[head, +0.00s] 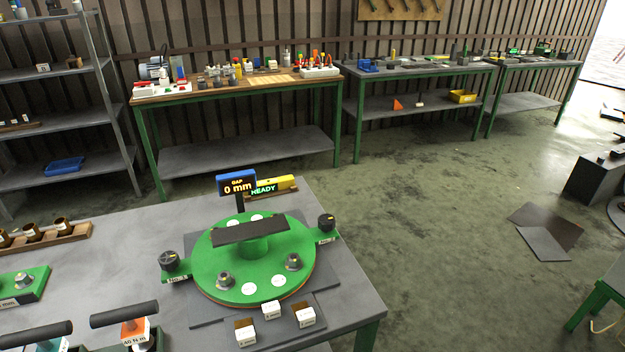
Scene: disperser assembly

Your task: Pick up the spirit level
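A yellow bar (286,182), which looks like the spirit level, lies on a wooden rest at the back right of the near grey table (120,240). A small display (236,186) reading "0 mm" stands just left of it, and "READY" lettering covers part of the bar. A round green disperser plate (222,262) with a dark bar across its middle stands in front of it. My gripper is not in view.
Two dark knobs (327,222) flank the green plate, and small white-topped blocks (271,310) lie in front. Black-handled tools (124,314) and a green block (22,286) sit at left. Workbenches (235,90) line the wall. The floor (430,230) right of the table is mostly clear.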

